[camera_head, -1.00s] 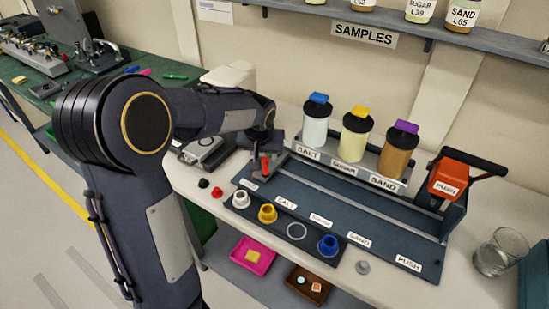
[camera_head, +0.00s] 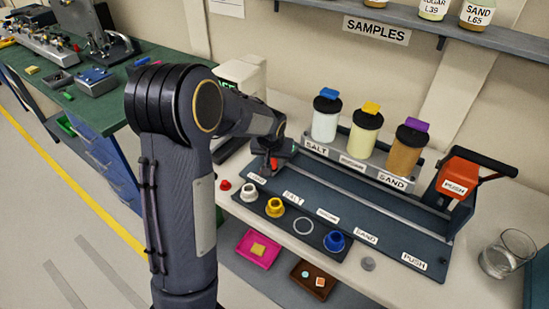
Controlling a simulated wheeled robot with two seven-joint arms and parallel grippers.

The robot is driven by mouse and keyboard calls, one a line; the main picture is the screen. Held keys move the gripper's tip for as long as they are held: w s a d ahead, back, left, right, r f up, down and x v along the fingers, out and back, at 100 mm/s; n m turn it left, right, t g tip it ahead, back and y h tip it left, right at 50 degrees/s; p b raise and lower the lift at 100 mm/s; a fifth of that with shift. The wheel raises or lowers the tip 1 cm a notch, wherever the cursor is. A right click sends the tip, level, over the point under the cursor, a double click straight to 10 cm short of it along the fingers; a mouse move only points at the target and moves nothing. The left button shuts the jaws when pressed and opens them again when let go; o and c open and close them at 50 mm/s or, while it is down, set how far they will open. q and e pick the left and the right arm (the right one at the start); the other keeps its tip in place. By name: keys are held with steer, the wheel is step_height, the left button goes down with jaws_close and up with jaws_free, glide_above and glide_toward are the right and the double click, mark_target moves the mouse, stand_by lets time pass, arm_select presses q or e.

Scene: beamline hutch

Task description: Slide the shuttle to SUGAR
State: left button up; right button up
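The shuttle's red handle (camera_head: 273,164) shows at the left end of the dark track (camera_head: 345,200), near the LOAD label (camera_head: 257,178). The shuttle's body is mostly hidden behind my gripper. The SUGAR label (camera_head: 327,215) is on the track's front plate, between the SALT label (camera_head: 293,197) and the SAND label (camera_head: 366,238). My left gripper (camera_head: 272,157) points down right over the red handle. Its fingers are dark and small, so I cannot tell whether they are closed on it. My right gripper is not in view.
Salt (camera_head: 324,125), sugar (camera_head: 363,140) and sand (camera_head: 405,157) jars stand behind the track. A glass beaker (camera_head: 505,255) stands at the right. The track between the handle and PUSH looks clear.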

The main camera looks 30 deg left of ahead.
arm_select(q)
jaws_close()
steer(key=shift+d, duration=0.25)
steer(key=d+b, duration=0.1)
steer(key=d, duration=0.6)
steer(key=s+d+b, duration=0.1)
steer(key=d, duration=0.7)
steer(key=s+d+b, duration=0.1)
steer(key=d, duration=0.7)
steer(key=shift+d, duration=0.25)
steer(key=o, duration=0.6)
jaws_free()
steer(key=shift+o, duration=0.2)
